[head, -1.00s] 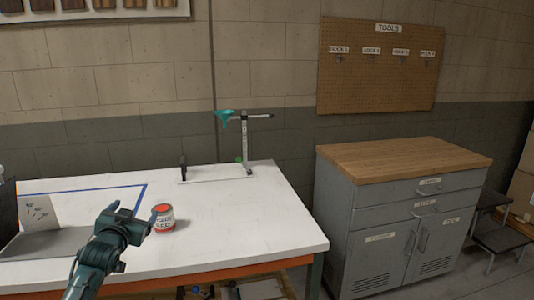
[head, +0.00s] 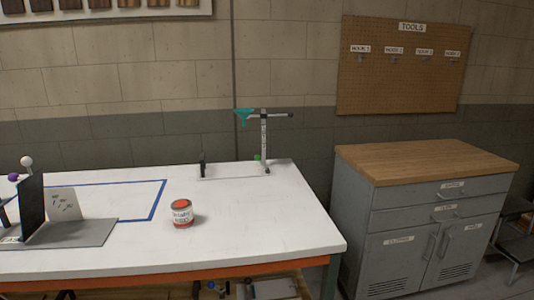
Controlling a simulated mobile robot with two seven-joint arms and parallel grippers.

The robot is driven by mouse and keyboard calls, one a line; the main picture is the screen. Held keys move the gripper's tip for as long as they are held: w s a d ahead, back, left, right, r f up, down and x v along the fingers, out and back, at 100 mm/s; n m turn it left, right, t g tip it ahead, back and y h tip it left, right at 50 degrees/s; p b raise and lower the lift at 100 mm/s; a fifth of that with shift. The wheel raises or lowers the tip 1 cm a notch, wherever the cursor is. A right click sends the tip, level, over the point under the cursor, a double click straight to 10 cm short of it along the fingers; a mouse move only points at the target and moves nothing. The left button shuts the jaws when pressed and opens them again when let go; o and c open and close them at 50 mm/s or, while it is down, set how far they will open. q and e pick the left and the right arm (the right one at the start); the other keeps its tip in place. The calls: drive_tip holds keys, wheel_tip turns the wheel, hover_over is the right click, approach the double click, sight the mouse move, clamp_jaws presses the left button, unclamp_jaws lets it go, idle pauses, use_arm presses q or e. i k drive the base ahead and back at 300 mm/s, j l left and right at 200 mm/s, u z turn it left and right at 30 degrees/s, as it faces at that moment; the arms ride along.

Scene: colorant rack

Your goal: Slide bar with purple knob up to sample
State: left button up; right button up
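A purple knob (head: 13,177) shows at the far left edge of the head view, just left of a dark upright panel (head: 32,205). A white knob (head: 27,161) stands above the panel. The bar that carries the purple knob is mostly hidden by the panel or cut off by the frame. A pale card with small dark marks (head: 66,204), possibly the sample, leans upright right of the panel on a grey base plate (head: 85,233). Neither of my grippers is in the picture.
A stand with a teal funnel (head: 244,115) is at the back. A grey cabinet (head: 400,215) stands to the right.

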sight(13, 177)
drive_tip(key=j, duration=0.4)
drive_tip(key=i+j+u, duration=0.1)
drive_tip(key=j, duration=0.35)
drive_tip(key=i+j, duration=0.1)
drive_tip(key=j, duration=0.3)
drive_tip(key=i+j+u, duration=0.15)
drive_tip(key=j, duration=0.7)
drive_tip(key=i+j+u, duration=0.1)
drive_tip(key=j, duration=0.3)
drive_tip(key=i+j, duration=0.15)
drive_tip(key=j, duration=0.25)
drive_tip(key=i+j+u, duration=0.1)
drive_tip(key=j, duration=0.3)
